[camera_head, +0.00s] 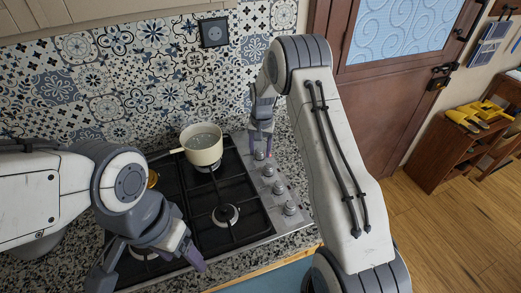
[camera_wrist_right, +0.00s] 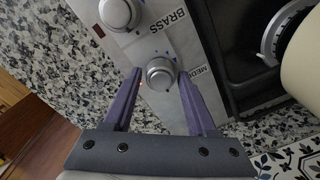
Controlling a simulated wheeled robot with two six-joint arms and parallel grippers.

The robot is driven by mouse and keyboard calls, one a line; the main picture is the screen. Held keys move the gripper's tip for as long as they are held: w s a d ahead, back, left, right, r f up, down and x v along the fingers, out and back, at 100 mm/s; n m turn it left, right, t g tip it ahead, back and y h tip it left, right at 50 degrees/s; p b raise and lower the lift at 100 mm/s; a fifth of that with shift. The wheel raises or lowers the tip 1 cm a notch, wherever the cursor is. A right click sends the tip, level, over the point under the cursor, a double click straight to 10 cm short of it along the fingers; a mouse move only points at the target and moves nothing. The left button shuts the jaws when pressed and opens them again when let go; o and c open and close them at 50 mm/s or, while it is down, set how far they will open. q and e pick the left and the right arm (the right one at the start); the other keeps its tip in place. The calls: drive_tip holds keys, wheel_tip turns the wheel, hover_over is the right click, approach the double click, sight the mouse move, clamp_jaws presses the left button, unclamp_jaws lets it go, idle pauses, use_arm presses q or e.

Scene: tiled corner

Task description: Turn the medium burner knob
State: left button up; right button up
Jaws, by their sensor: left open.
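The medium burner knob (camera_wrist_right: 160,73) is round and silver, beside lettering that reads "MEDI" before it is cut off. In the right wrist view, my right gripper (camera_wrist_right: 160,77) is open, with one purple finger on each side of this knob and a small gap at each side. In the head view, my right gripper (camera_head: 261,150) points down at the far end of the knob row and partly hides that knob. My left gripper (camera_head: 152,268) is open and empty over the near left part of the stove (camera_head: 240,232).
A cream pot (camera_head: 202,146) stands on a far burner, close to my right gripper. Other knobs (camera_head: 278,187) line the stove's right edge. Another knob beside "BRASS" lettering (camera_wrist_right: 118,13) lies close by. Tiled wall (camera_head: 130,80) rises behind the counter.

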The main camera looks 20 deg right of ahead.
sight(261, 150)
drive_tip(key=shift+o, duration=0.3)
drive_tip(key=shift+r, duration=0.2)
wheel_tip(261, 150, up, 10)
drive_tip(key=shift+s+d+f+b, duration=0.15)
drive_tip(key=shift+f+b, duration=0.1)
drive_tip(key=shift+b, duration=0.95)
drive_tip(key=shift+r, duration=0.3)
